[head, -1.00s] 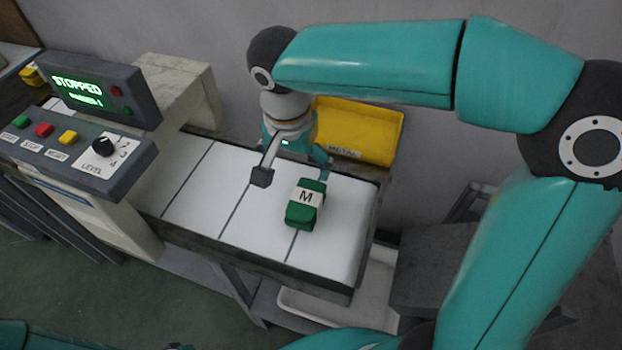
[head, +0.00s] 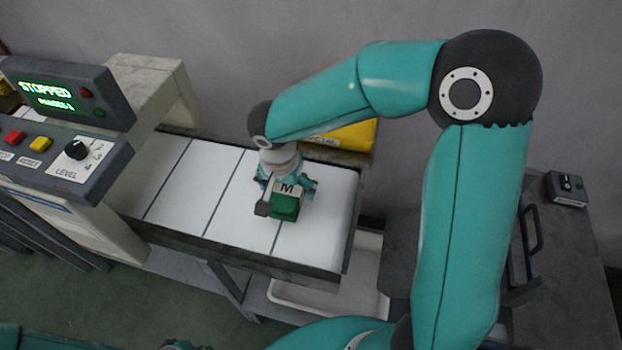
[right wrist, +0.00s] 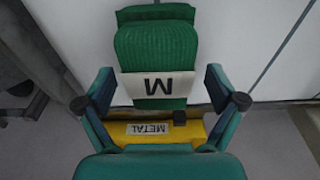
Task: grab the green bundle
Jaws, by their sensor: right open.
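The green bundle (head: 285,207), a folded knit block with a white band marked M, lies on the white belt (head: 232,215) near its right end. It also shows in the right wrist view (right wrist: 156,48), upper middle. My right gripper (head: 287,198) is down at the bundle with its fingers apart, one on each side. In the right wrist view, the gripper (right wrist: 160,102) is open, with gaps between the fingers and the bundle. It covers part of the bundle in the head view.
A control panel (head: 60,165) and a display reading STOPPED (head: 66,92) stand at left. A yellow bin (head: 350,136) labelled METAL is behind the belt. A white tray (head: 320,300) sits below the belt end. A small switch box (head: 566,190) is at right.

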